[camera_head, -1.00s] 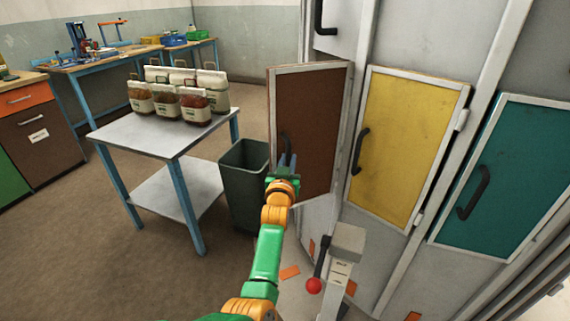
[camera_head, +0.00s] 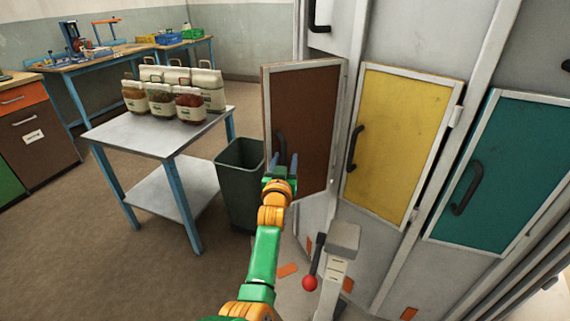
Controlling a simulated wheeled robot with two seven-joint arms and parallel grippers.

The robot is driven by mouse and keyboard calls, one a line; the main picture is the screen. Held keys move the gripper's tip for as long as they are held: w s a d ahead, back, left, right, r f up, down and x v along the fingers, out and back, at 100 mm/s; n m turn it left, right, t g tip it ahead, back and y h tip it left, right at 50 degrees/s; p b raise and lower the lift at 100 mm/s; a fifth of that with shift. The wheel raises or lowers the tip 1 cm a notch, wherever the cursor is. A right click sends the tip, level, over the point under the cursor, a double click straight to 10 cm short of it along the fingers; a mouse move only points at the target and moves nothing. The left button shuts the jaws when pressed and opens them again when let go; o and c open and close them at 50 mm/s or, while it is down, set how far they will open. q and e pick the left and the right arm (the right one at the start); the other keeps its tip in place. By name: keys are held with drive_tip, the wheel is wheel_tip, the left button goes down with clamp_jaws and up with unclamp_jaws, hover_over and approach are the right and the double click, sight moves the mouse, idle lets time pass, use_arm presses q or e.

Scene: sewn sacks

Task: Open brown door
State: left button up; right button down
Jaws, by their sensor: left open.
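The brown door (camera_head: 312,120) is a brown panel in a pale metal frame, at the left of a row of coloured doors on the grey cabinet. It stands at an angle to the yellow door, and its left edge appears to stick out from the cabinet. Its dark handle (camera_head: 279,146) is near its lower left. My left gripper (camera_head: 281,168) is open at the handle, its fingers pointing up along the door's left edge. I cannot tell whether the fingers touch the handle. My right gripper is out of view.
The yellow door (camera_head: 397,143) and teal door (camera_head: 500,172) are shut, to the right. A grey post with a red-knobbed lever (camera_head: 310,283) stands below. A dark bin (camera_head: 240,190) and a table (camera_head: 150,135) with several filled sacks (camera_head: 188,102) are to the left.

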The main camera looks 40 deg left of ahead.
use_arm(q)
drive_tip(key=v, duration=0.6)
drive_tip(key=shift+d+p, duration=0.25)
drive_tip(key=shift+p, duration=0.05)
